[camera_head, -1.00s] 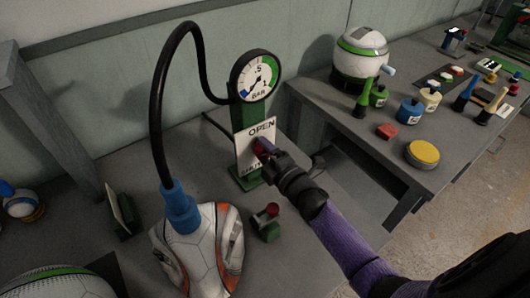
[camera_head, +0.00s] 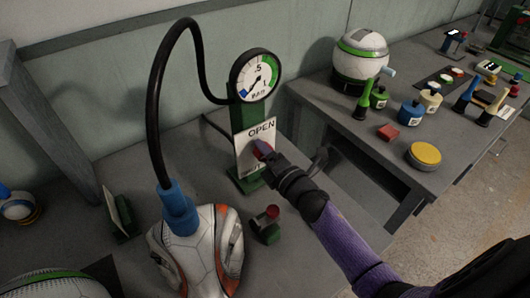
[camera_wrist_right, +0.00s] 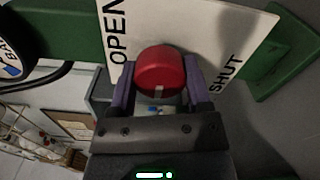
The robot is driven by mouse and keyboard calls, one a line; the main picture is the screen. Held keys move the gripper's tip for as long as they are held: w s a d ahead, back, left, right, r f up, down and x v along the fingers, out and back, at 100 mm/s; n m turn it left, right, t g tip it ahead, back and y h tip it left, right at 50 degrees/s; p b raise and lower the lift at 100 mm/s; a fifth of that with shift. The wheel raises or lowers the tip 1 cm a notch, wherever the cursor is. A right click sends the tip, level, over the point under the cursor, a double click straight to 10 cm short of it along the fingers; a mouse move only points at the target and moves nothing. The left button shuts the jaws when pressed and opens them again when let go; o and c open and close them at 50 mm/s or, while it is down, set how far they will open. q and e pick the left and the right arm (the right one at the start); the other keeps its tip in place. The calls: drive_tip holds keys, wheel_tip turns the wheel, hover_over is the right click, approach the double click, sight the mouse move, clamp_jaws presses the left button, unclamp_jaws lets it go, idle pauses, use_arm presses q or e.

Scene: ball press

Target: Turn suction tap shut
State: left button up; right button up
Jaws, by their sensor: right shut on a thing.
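The suction tap is a red knob (camera_wrist_right: 160,72) with a white mark, on a white plate (camera_head: 247,150) lettered OPEN and SHUT. In the right wrist view, OPEN is left of the knob and SHUT is right. The white mark is on the knob's side nearest my gripper. My right gripper (camera_wrist_right: 162,95) is shut on the knob, one finger on each side. In the head view my right gripper (camera_head: 265,155) covers part of the plate and its lower lettering. My left gripper is not in view.
A round gauge (camera_head: 255,76) tops the green post. A black hose (camera_head: 155,100) runs to a blue fitting (camera_head: 179,208) on a white-and-orange ball (camera_head: 197,250). A small red-topped green block (camera_head: 268,226) stands close below my arm. The right table (camera_head: 440,160) holds several small items.

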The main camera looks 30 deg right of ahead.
drive_tip(key=o, duration=1.3)
drive_tip(key=shift+s, duration=0.15)
drive_tip(key=s, duration=0.3)
drive_tip(key=s+d, duration=0.1)
drive_tip(key=s, duration=0.2)
drive_tip(key=s+p, duration=0.1)
drive_tip(key=s, duration=0.2)
drive_tip(key=shift+s+d, duration=0.2)
drive_tip(key=shift+s, duration=0.1)
